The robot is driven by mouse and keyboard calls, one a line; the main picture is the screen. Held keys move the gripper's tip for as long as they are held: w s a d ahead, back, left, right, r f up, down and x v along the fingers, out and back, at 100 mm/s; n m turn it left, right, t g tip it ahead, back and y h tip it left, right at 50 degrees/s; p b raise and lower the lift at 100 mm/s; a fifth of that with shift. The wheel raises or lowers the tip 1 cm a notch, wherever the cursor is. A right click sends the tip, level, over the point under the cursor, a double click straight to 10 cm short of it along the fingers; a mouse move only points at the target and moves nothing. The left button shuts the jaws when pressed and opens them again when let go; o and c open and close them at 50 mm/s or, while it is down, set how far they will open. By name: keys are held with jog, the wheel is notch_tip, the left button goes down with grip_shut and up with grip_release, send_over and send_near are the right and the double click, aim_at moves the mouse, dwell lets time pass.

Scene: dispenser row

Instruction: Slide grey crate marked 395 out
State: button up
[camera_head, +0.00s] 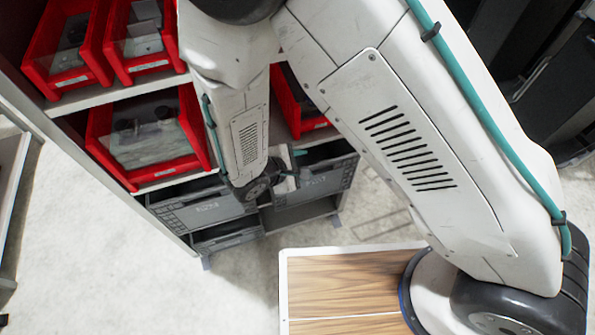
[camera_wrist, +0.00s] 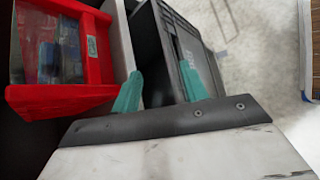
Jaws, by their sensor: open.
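A dark grey crate (camera_head: 314,184) with a pale marking on its front stands on a lower shelf, right of my arm in the head view. Its marking is too small to read, so I cannot confirm 395. In the wrist view, a grey crate (camera_wrist: 172,48) lies ahead of my gripper (camera_wrist: 160,90), its marked front to the right. My gripper is open, with one teal finger left of the crate's front wall and the other over its front side. I cannot tell whether they touch it. The gripper also shows beside the crate in the head view (camera_head: 290,170).
Another marked grey crate (camera_head: 205,211) stands to the left, with a lower grey crate (camera_head: 228,238) beneath. Red bins (camera_head: 148,140) fill the shelves above; one red bin (camera_wrist: 62,55) is close left of my gripper. The floor (camera_head: 225,295) before the rack is clear.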

aim_at(312, 168)
jog(key=f, duration=0.1)
jog(key=s+a+f+n, duration=0.1)
jog(key=shift+a+f+y, duration=0.1)
jog(key=shift+f+y, duration=0.2)
jog(key=shift+f, duration=0.05)
jog(key=shift+x, duration=3.9)
jog(key=shift+w+r, duration=0.1)
jog(key=shift+r, duration=0.05)
grip_shut()
